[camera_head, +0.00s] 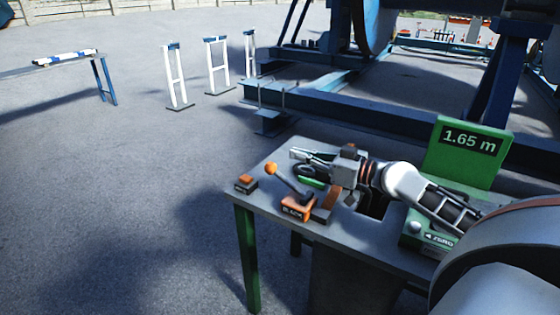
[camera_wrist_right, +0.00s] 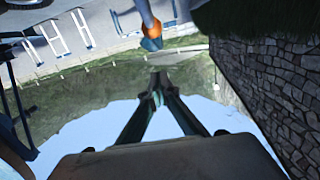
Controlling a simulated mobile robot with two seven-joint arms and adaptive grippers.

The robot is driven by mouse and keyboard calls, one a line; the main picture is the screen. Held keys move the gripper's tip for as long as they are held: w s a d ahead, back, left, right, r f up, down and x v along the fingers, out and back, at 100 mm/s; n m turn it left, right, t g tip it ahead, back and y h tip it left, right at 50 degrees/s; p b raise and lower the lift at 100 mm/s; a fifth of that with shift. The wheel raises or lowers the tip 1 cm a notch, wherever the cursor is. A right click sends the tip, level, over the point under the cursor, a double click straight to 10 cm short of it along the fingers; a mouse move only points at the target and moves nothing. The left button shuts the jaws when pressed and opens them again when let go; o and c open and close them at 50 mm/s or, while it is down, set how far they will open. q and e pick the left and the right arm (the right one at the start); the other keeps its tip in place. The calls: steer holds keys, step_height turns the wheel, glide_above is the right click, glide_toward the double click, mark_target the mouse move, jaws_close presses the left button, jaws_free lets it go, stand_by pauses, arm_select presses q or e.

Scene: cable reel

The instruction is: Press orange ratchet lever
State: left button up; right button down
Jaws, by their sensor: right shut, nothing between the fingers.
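A lever with an orange ball knob (camera_head: 271,169) and a dark rod leans up to the left from an orange-fronted base (camera_head: 297,208) on the grey table. A slanted orange piece (camera_head: 328,203) stands right beside that base. My right gripper (camera_head: 296,154) reaches in from the right above the table, level and empty, with its fingers together. Its tips are behind and right of the knob, apart from it in the picture. In the right wrist view, the closed fingers (camera_wrist_right: 157,98) point toward an orange part on a rod (camera_wrist_right: 151,27), probably the knob. My left gripper is out of view.
A small orange-topped box (camera_head: 246,183) sits at the table's left corner (camera_head: 233,192). A dark loop with a green part (camera_head: 310,181) lies under my right gripper. A green display reading 1.65 m (camera_head: 469,142) stands at right. Blue steel beams (camera_head: 350,112) run behind.

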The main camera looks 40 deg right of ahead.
steer(key=p, duration=0.2)
glide_above(288, 182)
steer(key=w, duration=0.2)
steer(key=shift+w+r, duration=0.15)
steer(key=shift+w, duration=0.05)
steer(key=f, duration=0.1)
steer(key=f+b, duration=0.1)
steer(key=f, duration=0.1)
steer(key=w+f, duration=0.1)
steer(key=shift+a+f, duration=0.15)
steer(key=shift+a, duration=0.15)
steer(key=shift+f, duration=0.1)
